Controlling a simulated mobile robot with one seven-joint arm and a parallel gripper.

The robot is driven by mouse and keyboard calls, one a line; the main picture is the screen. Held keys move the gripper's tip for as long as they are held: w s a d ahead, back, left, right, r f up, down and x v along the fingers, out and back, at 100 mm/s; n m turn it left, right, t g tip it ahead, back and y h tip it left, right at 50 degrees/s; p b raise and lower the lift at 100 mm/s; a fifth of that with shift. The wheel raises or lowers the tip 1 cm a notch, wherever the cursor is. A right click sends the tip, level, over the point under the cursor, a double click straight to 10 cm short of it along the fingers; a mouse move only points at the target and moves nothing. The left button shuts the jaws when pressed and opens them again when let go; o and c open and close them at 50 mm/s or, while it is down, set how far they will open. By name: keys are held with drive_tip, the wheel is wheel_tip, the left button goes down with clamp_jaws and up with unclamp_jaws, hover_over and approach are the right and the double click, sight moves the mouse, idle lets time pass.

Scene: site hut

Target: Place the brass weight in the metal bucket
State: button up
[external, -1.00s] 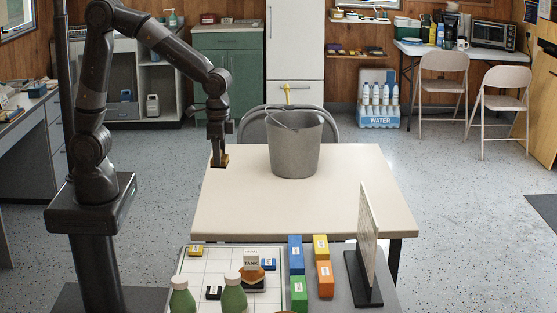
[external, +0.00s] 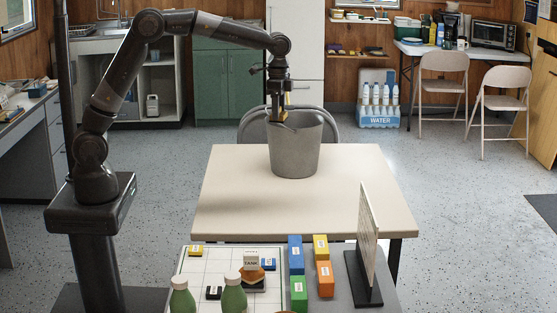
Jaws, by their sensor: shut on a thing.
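The grey metal bucket (external: 295,155) stands upright on the pale table. My gripper (external: 278,114) points down at the bucket's mouth, over its left part. It is shut on the brass weight (external: 277,117), a small yellow-brown piece between the fingertips. The weight shows close to the rim in the picture; I cannot tell whether it is above the rim or just inside. The inside bottom of the bucket is hidden.
The pale table (external: 235,195) is otherwise clear. A grey chair back (external: 250,127) stands behind it. In front, a second table holds coloured boxes (external: 297,255), green bottles (external: 233,298) and an upright panel (external: 367,240).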

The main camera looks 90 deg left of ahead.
drive_tip(key=w+a+f+m, duration=0.1)
drive_tip(key=w+a, duration=0.1)
drive_tip(key=a, duration=0.9)
drive_tip(key=w+a+f, duration=0.1)
drive_tip(key=w+a, duration=0.1)
drive_tip(key=a, duration=0.8)
drive_tip(key=a+f, duration=1.2)
drive_tip(key=f, duration=0.4)
drive_tip(key=shift+s+a, duration=0.2)
drive_tip(key=shift+s, duration=0.1)
drive_tip(key=shift+f, duration=0.15)
